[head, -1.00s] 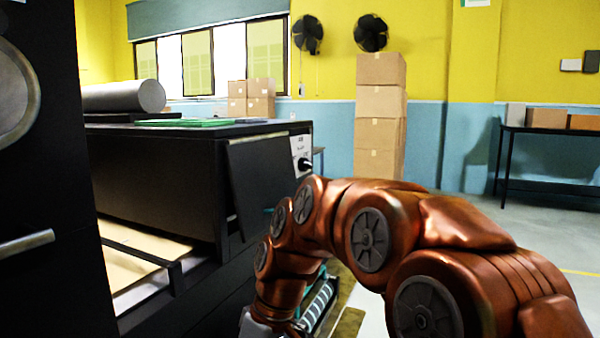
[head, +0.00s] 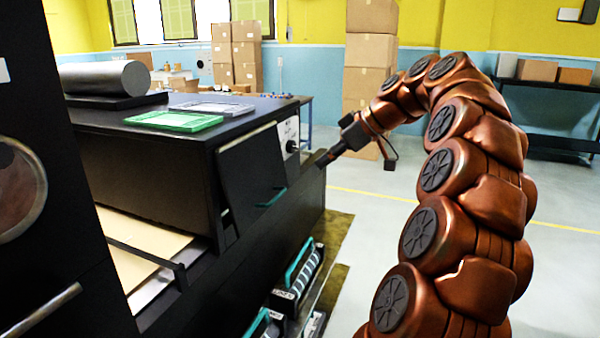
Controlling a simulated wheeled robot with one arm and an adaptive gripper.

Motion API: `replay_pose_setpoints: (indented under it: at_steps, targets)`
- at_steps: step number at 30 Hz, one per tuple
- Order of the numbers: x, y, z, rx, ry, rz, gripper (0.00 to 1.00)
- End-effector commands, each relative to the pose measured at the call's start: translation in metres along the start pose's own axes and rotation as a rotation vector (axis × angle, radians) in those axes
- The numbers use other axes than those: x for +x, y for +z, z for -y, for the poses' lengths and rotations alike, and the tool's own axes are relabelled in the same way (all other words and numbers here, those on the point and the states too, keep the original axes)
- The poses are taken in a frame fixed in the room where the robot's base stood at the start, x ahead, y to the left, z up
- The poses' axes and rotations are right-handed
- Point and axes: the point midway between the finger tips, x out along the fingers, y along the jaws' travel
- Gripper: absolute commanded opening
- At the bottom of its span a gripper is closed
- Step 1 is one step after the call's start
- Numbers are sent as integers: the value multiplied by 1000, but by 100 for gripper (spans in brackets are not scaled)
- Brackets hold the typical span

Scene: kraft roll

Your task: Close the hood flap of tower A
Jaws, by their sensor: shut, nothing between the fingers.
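A black flap (head: 249,181) with a teal handle (head: 272,197) hangs on the end of the black machine (head: 165,160), tilted out from it, its lower edge standing off the body. I cannot read a label naming tower A. My gripper (head: 323,160) is shut and empty, its dark fingers pointing down and left. In the picture it sits right of the flap, close to the machine's edge; I cannot tell whether it touches. A white control panel with a dark knob (head: 290,146) lies between flap and gripper.
A green tray (head: 174,121), a grey tray (head: 212,108) and a metal roll (head: 104,77) lie on the machine top. Teal-handled units (head: 296,278) stand low beside the machine on an olive mat (head: 335,232). Stacked boxes (head: 371,17) stand behind. The floor at right is clear.

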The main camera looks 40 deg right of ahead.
Motion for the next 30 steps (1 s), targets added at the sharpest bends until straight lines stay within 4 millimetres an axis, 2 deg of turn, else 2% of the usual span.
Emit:
replay_pose_setpoints:
  at_steps: [8,30]
  targets:
    - [24,0,1,3,-4,1,0]
    - [126,0,2,4,-5,2,0]
